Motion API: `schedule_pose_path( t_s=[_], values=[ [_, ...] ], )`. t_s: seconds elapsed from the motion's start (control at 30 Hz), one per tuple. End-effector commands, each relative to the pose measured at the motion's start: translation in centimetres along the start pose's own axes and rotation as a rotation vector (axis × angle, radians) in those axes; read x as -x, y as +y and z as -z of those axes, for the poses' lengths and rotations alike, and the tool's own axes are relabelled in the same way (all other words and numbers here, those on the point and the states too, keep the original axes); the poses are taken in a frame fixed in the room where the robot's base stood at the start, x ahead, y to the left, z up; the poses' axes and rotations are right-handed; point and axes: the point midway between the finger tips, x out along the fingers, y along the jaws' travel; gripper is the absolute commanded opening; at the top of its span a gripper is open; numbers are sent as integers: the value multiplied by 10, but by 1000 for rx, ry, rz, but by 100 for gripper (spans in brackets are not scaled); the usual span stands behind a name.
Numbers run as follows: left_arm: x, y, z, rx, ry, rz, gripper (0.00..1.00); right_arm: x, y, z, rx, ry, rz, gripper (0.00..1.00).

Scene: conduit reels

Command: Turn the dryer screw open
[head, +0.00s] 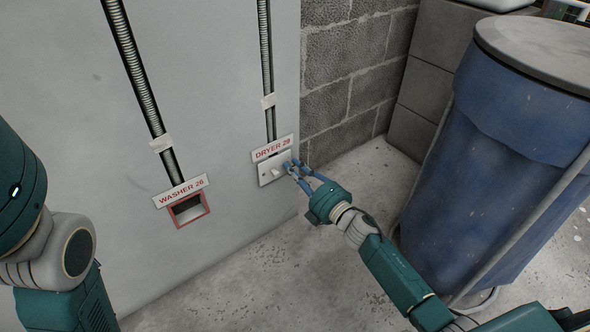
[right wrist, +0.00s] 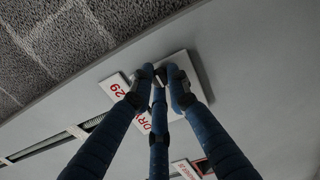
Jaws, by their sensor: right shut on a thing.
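The white dryer plate (head: 266,178) is fixed to the grey wall panel, under the red-lettered label DRYER 29 (head: 272,148). My right gripper (head: 290,167) reaches the right part of this plate with its blue fingers. In the right wrist view, the fingers (right wrist: 160,76) close together at the plate (right wrist: 191,62), shut on the dryer screw. The screw itself is mostly hidden by the fingertips. My left arm shows at the left edge, but its gripper is out of the picture.
A red-framed opening (head: 206,212) sits left of the plate under the label WASHER 26 (head: 181,190). Conduits (head: 140,75) run up the panel. A large blue bin (head: 490,160) with a grey lid stands close to the right of my right arm. A block wall (head: 350,85) is behind.

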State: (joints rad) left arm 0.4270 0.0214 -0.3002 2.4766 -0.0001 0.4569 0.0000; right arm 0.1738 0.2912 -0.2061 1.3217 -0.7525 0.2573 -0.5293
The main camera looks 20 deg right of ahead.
Motion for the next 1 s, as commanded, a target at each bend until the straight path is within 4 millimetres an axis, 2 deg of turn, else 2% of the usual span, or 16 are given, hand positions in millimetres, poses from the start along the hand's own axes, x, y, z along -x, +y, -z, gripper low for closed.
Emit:
schedule_pose_path(
  t_s=[0.03,0.2,0.23,0.3,0.33,0.7,0.87,1.0],
  values=[
    [0,0,0,0,-1,-1,33,0,-2,8,-2,14,0,0],
    [1,1,-2,-1,-4,-5,33,0,-2,8,-3,15,0,0],
    [1,1,-2,-1,-5,-6,33,0,-2,8,-3,15,0,17],
    [1,1,-2,-2,-7,-8,33,0,-2,8,-4,14,0,31],
    [1,2,-3,-2,-7,-9,33,0,-2,7,-3,13,0,35],
    [1,0,-3,-2,-8,-3,33,6,-1,3,-2,5,0,35],
    [1,0,-3,-1,-7,-4,33,32,-2,3,-2,5,2,35],
    [1,0,-2,-1,-6,-4,33,64,-2,4,-2,7,3,35]
  ],
)
